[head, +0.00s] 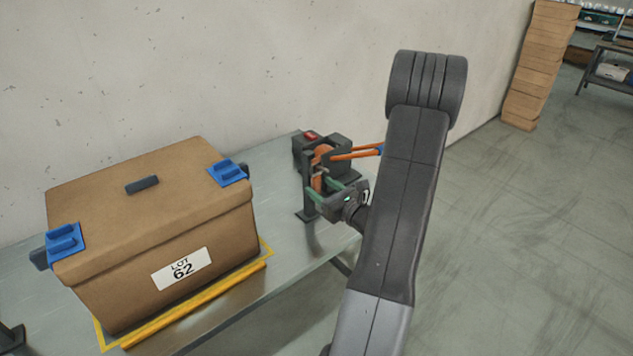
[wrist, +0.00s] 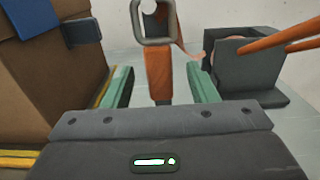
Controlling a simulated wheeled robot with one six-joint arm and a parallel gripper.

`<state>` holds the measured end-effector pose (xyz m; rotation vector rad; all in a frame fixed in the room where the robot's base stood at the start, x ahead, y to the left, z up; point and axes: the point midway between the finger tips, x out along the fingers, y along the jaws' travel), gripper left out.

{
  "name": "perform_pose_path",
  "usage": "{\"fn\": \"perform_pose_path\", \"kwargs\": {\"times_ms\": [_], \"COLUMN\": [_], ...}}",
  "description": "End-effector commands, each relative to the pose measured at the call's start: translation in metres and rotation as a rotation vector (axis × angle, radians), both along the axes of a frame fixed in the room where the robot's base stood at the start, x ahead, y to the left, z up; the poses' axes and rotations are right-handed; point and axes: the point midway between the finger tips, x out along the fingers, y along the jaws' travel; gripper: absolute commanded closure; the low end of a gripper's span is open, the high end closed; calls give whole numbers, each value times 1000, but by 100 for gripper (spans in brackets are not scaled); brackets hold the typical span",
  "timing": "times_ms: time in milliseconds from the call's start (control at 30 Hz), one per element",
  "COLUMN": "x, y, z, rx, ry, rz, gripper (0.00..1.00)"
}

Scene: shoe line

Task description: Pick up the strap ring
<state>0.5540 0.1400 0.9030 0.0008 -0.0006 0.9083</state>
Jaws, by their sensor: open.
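The strap ring (wrist: 137,32) is a grey rounded square loop at the top middle of the wrist view, cut off by the upper edge. An orange strap (wrist: 158,72) hangs below it. In the head view the orange strap (head: 321,158) shows beside a dark stand; the ring is too small there to make out surely. My gripper (wrist: 160,72) is open, its green fingers on either side of the strap and lower in the picture than the ring. In the head view my gripper (head: 322,190) is in front of the stand. I see nothing held between the fingers.
A brown box (head: 150,215) with blue latches and a lot label stands on the grey table (head: 285,265), close left of my gripper. A dark device (head: 335,150) with orange handles (head: 357,153) stands at right. A wall lies behind.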

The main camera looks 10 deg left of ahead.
Motion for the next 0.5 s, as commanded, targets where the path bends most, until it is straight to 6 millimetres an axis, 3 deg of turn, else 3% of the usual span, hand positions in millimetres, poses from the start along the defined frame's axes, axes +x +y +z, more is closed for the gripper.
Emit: {"fn": "perform_pose_path", "kwargs": {"times_ms": [200,433,500], "x": [14,16,16], "y": [21,22,22], "z": [0,0,0], "rx": [0,0,0], "ry": [0,0,0], "rz": [1,0,0], "gripper": [47,47,57]}}
